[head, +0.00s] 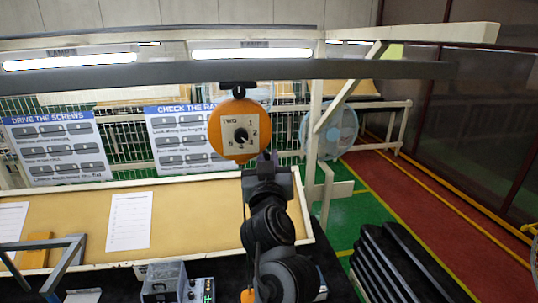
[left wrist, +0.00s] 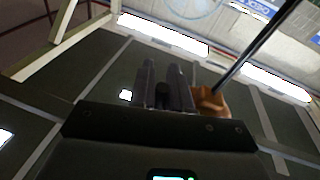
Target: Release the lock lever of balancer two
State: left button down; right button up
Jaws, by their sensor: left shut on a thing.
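Balancer two (head: 220,135) is a round orange drum hanging from the dark overhead rail. Its pale face plate (head: 232,121) reads TWO, with numbers around a black knob (head: 240,136). My left gripper (head: 266,157) is raised at the drum's lower right edge. In the left wrist view, its fingers (left wrist: 165,85) are close together on a small dark piece (left wrist: 163,91), which looks like the lock lever; most of it is hidden. Part of the orange drum (left wrist: 212,103) shows just right of the fingers. My right gripper is not in view.
A dark rail (head: 130,75) and lamps (head: 250,54) run overhead. A tan board (head: 185,210) with paper sheets stands behind the dark bench. A grey box (head: 165,283) and a small control unit (head: 203,291) sit on the bench. A white post (head: 316,130) stands right of the drum.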

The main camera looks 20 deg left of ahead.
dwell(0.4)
pick_arm(q)
jog(key=c, duration=1.2)
grip_release()
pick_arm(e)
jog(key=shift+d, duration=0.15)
pick_arm(q)
jog(key=shift+o, duration=0.2)
jog(key=shift+s, duration=0.15)
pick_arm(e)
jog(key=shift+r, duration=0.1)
